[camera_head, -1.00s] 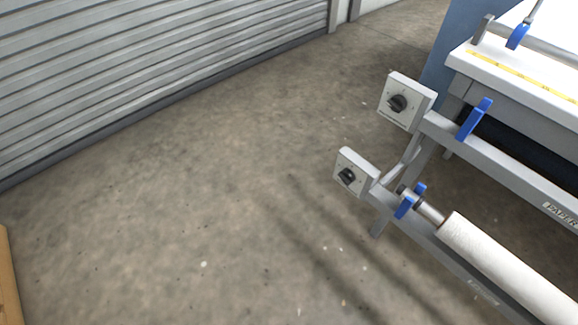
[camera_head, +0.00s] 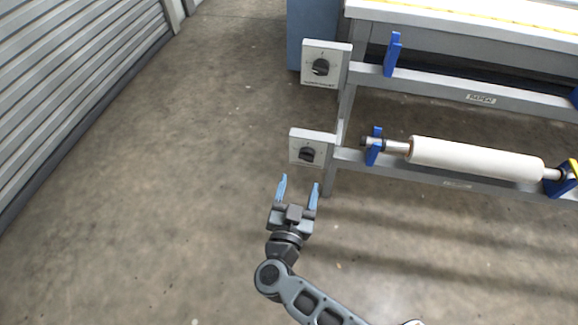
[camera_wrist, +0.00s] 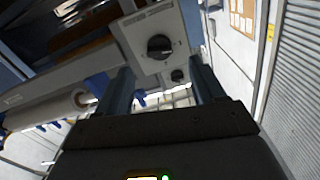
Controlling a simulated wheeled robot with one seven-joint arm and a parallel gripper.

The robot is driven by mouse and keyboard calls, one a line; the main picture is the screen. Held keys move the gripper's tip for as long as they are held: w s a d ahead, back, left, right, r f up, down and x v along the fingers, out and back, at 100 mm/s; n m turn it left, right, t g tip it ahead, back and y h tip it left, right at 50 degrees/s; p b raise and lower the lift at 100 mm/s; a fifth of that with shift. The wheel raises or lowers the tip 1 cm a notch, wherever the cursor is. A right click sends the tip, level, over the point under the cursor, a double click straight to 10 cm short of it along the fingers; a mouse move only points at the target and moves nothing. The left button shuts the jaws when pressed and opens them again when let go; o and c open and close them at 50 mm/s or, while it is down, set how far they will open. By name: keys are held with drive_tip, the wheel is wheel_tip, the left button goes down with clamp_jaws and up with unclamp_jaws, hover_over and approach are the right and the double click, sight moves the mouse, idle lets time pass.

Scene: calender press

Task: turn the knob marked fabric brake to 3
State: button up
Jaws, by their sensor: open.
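Two pale square boxes, each with a black knob, are fixed to the left end of the grey press frame. The upper knob (camera_head: 320,67) is on the upper box (camera_head: 341,50), and the lower knob (camera_head: 307,154) is on the lower box (camera_head: 325,136). Their markings are too small to read, so I cannot tell which is the fabric brake. My gripper (camera_head: 299,182) is open and empty, its blue fingers just below the lower box in the head view. In the wrist view a knob (camera_wrist: 159,47) on a pale plate shows ahead between the fingers (camera_wrist: 160,80), apart from them.
A white roll (camera_head: 476,158) lies in blue holders (camera_head: 374,146) on the lower rail, right of the lower box. Another blue holder (camera_head: 392,54) stands on the upper rail. A grey shutter (camera_head: 60,80) is at left. The floor between is clear.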

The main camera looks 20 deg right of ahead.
sight(306, 156)
drive_tip(key=x, duration=0.7)
drive_tip(key=shift+s, duration=0.1)
drive_tip(key=c, duration=1.1)
